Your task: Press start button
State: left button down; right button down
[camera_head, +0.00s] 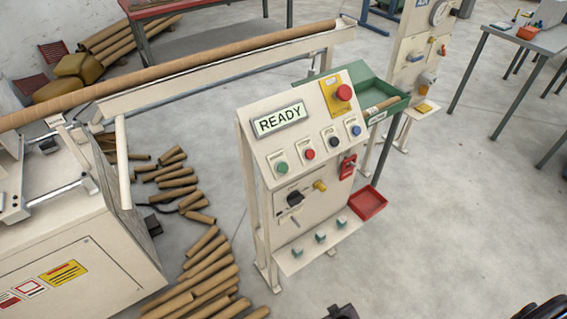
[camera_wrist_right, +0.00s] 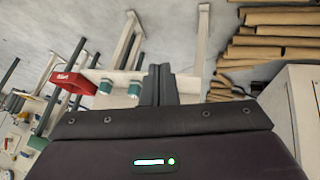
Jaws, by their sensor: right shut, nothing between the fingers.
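The control panel (camera_head: 312,130) stands in the middle of the head view, its display (camera_head: 280,120) reading READY. On its sloped face are a green button (camera_head: 282,168), a red button (camera_head: 310,154), a black one (camera_head: 334,142) and a blue one (camera_head: 356,130). A red mushroom button (camera_head: 343,92) sits on a yellow plate above. I cannot read which is labelled start. My right gripper (camera_wrist_right: 158,85) is shut and empty in the wrist view, near the panel's lower shelf. A dark part of mine shows at the head view's bottom edge. My left gripper is not identifiable.
The lower shelf (camera_head: 300,256) carries small teal caps, with a red tray (camera_head: 368,203) beside it. Cardboard tubes (camera_head: 205,274) lie on the floor left of the panel. A long tube (camera_head: 180,70) rests on a rail behind.

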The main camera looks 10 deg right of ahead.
jog(key=w+a+r+t+p, duration=0.1)
jog(key=w+r+t, duration=0.2)
jog(key=w+r, duration=0.65)
jog(key=m+t+h+p, duration=0.1)
jog(key=m+t+p, duration=0.15)
jog(key=t, duration=0.25)
send_near(283, 168)
jog(key=s+d+f, duration=0.3)
jog(key=d+f, duration=0.3)
jog(key=f, duration=0.3)
notch_tip(283, 168, up, 14)
jog(key=w+a+t+h+p, duration=0.1)
jog(key=w+t+p, duration=0.1)
jog(key=shift+a+m, duration=0.2)
jog(key=shift+m, duration=0.25)
jog(key=shift+w+f, duration=0.1)
jog(key=shift+w+a+f+b, duration=0.4)
jog(key=shift+w+f+b, duration=0.6)
jog(key=shift+b, duration=0.45)
jog(key=shift+w+a+f+b, duration=0.4)
jog(key=shift+w+f+b, duration=0.5)
jog(key=shift+w+b, duration=0.4)
jog(key=shift+w+a+f+b, duration=0.35)
jog(key=shift+w+f+b, duration=0.6)
jog(key=shift+b, duration=0.6)
